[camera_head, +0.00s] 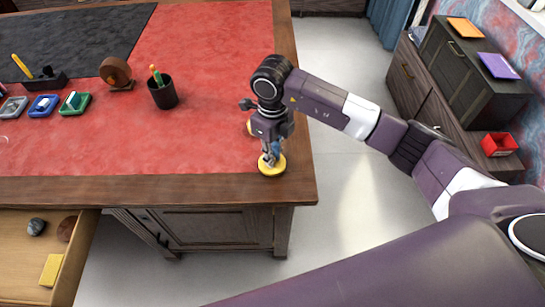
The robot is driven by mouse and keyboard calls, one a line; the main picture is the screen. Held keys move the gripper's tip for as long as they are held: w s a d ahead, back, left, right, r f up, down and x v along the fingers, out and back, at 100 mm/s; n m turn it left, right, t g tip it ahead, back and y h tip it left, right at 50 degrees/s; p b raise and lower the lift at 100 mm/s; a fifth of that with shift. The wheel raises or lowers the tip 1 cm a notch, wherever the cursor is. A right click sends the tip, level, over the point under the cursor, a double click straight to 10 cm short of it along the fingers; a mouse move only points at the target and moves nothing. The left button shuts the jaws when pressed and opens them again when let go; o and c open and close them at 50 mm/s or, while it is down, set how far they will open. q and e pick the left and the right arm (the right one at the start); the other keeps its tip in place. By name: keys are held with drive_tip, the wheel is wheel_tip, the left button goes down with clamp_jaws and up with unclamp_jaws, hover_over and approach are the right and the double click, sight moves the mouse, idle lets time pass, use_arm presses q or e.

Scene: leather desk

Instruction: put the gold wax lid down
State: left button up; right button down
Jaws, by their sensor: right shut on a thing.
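The gold wax lid (272,168) is a small round yellow disc at the near right corner of the red-topped desk (200,130). My right gripper (270,156) points down and is shut on the lid from above. The lid shows over the wooden border; I cannot tell whether it touches the desk or is held just above it. A small round yellowish thing (249,128) shows behind my right gripper, mostly hidden by it. My left gripper is not in view.
A black pen cup (163,95), a round brown object (115,72) and several small coloured trays (75,103) stand at the left. An open drawer (17,262) juts out at lower left. The desk's middle is clear. A dark cabinet (465,70) stands at the right.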

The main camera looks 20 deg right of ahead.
drive_tip(key=shift+f, duration=0.9)
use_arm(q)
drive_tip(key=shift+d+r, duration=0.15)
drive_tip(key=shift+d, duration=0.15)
use_arm(e)
drive_tip(key=shift+f, duration=0.1)
drive_tip(key=c, duration=2.4)
unclamp_jaws()
drive_tip(key=shift+f, duration=0.1)
drive_tip(key=o, duration=0.5)
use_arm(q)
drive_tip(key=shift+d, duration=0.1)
